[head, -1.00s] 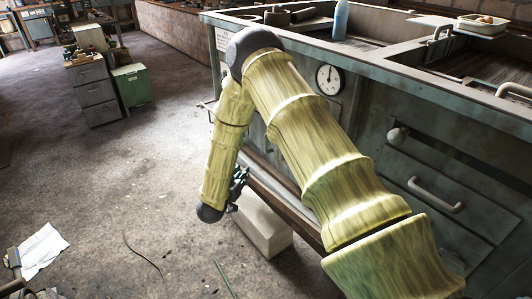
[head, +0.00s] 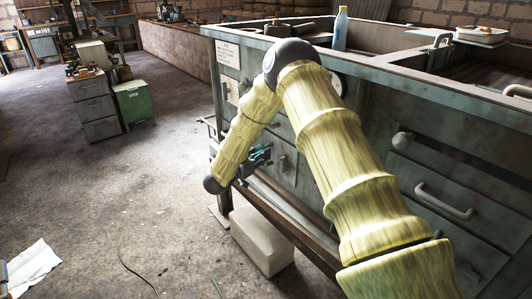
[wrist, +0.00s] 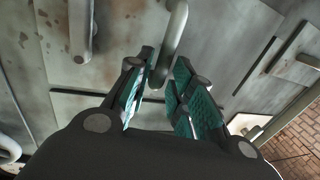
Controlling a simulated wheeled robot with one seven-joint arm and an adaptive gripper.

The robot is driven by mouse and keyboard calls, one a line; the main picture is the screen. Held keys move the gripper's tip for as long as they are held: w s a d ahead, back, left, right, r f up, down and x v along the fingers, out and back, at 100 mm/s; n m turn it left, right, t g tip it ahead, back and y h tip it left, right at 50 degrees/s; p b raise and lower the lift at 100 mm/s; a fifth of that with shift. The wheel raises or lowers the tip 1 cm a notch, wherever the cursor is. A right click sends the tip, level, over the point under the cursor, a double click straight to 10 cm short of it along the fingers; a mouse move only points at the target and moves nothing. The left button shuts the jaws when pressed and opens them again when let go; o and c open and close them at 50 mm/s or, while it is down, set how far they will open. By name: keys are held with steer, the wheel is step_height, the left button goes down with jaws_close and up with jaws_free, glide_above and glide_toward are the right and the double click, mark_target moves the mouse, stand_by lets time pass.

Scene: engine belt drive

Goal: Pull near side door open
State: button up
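The grey-green metal workbench (head: 385,125) has several door panels with bar handles on its front. My gripper (head: 262,156) is at its front in the head view, left of the bench's near end. In the wrist view my gripper (wrist: 166,62) is open, its teal-padded fingers apart and pointing at a worn grey panel (wrist: 125,25). A vertical grey bar handle (wrist: 173,38) on that panel lies between the fingertips or just beyond them; I cannot tell the depth or whether they touch. The panel looks shut.
Another bar handle (wrist: 82,30) is left of the fingers in the wrist view. A pale block (head: 262,240) sits on the floor under the bench edge. A handle (head: 445,202) and knob (head: 402,140) stick out on the right. Open floor (head: 150,190) lies left.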

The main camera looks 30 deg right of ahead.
steer(key=shift+x, duration=1.3)
jaws_close()
steer(key=shift+a, duration=0.1)
